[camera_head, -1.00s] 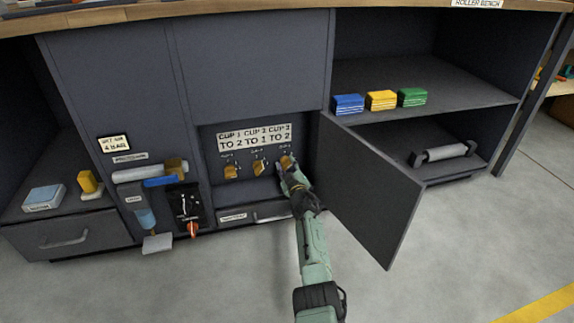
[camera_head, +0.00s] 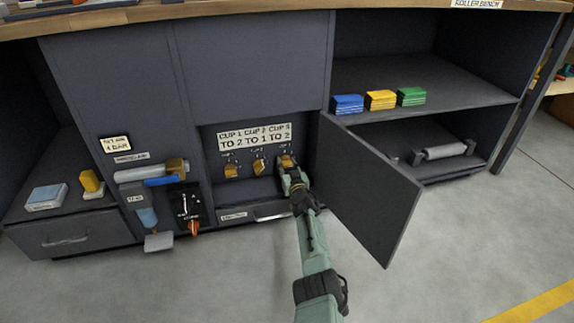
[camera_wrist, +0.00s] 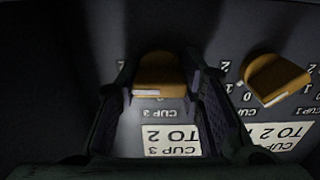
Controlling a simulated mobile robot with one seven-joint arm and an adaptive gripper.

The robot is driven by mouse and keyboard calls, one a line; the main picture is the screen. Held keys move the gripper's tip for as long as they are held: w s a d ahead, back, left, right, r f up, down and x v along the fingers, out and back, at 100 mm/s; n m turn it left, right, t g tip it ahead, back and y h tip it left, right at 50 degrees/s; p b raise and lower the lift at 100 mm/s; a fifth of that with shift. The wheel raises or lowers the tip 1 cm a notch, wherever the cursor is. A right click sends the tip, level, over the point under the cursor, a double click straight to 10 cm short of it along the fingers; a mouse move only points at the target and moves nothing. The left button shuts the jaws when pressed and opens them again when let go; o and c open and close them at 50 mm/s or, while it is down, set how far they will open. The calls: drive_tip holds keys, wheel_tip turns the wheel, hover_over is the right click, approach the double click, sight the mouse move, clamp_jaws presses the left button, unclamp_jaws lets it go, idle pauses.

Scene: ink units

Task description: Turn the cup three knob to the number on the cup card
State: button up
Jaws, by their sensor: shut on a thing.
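The cup three knob (camera_head: 287,161) is orange and sits rightmost of three knobs on the dark recessed panel. My gripper (camera_head: 290,173) reaches it from below. In the wrist view my gripper (camera_wrist: 160,84) has a finger on each side of the knob (camera_wrist: 158,74) and is shut on it. The knob's white mark (camera_wrist: 158,94) faces the CUP 3 label in that view. The fingers hide the numbers around this knob, so I cannot read its setting. The white cup card (camera_head: 254,136) above the knobs reads TO 2 under CUP 3; this part (camera_wrist: 171,140) shows upside down in the wrist view.
The cup two knob (camera_head: 258,168) and cup one knob (camera_head: 231,171) are to the left. An open cabinet door (camera_head: 368,190) stands close to the right of my arm. A drawer (camera_head: 272,211) lies below the panel. The floor in front is clear.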

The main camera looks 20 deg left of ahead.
sight(285, 137)
idle(0.4)
drive_tip(key=o, duration=1.2)
drive_tip(key=shift+c, duration=0.2)
wheel_tip(285, 137, up, 10)
